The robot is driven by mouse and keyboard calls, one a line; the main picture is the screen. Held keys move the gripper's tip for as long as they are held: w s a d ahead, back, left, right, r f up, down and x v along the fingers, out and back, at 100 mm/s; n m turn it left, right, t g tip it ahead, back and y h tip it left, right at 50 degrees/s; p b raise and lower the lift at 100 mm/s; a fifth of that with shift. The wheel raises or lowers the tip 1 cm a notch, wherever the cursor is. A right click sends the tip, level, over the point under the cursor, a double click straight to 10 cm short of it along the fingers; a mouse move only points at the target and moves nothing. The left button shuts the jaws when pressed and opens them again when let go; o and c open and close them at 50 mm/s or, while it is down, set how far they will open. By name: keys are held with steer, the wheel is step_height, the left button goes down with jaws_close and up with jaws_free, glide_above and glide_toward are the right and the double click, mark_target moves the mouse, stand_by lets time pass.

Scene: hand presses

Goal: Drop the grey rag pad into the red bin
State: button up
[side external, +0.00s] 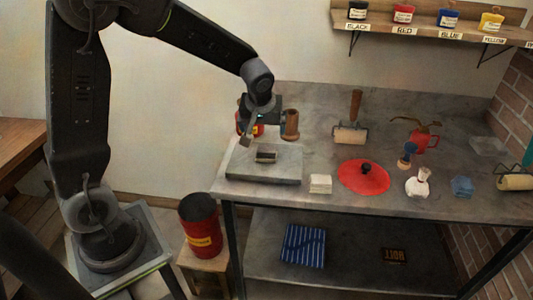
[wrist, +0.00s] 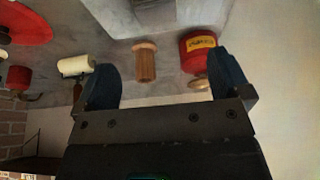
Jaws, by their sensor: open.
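A small pale grey-white folded pad (side external: 320,184), which looks like the rag pad, lies on the grey bench top near its front edge. The red bin (side external: 200,226), a round drum with a yellow label, stands on a low wooden stand left of the bench. My gripper (side external: 262,116) is above the back left of the bench, behind the grey slab and away from the pad. In the wrist view my gripper (wrist: 166,82) is open, with nothing between its fingers. I cannot make out the pad in the wrist view.
A grey slab (side external: 262,176) bears a small dark block. A brown wooden cylinder (side external: 291,124) and a red can (wrist: 196,52) stand close to my gripper. A red disc (side external: 350,178) lies right of the pad; a roller (side external: 350,134) is behind it.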

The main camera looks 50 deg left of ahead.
mark_target(266, 148)
steer(key=x, duration=0.6)
steer(key=shift+f, duration=0.15)
steer(key=shift+d+x, duration=0.15)
steer(key=shift+x, duration=1.15)
steer(key=shift+d+x, duration=0.2)
steer(key=shift+x, duration=1.1)
steer(key=shift+f, duration=0.1)
steer(key=shift+c, duration=0.3)
steer(key=c, duration=1)
steer(key=shift+s+a+r, duration=0.1)
steer(key=shift+r, duration=1.05)
steer(key=shift+s+a+r, duration=0.1)
steer(key=shift+a+r, duration=0.05)
steer(key=shift+r, duration=1)
steer(key=s+a+r, duration=0.6)
steer(key=s+a, duration=0.1)
steer(key=a, duration=0.1)
steer(key=shift+a+r, duration=0.2)
steer(key=shift+a, duration=0.1)
steer(key=shift+s, duration=0.1)
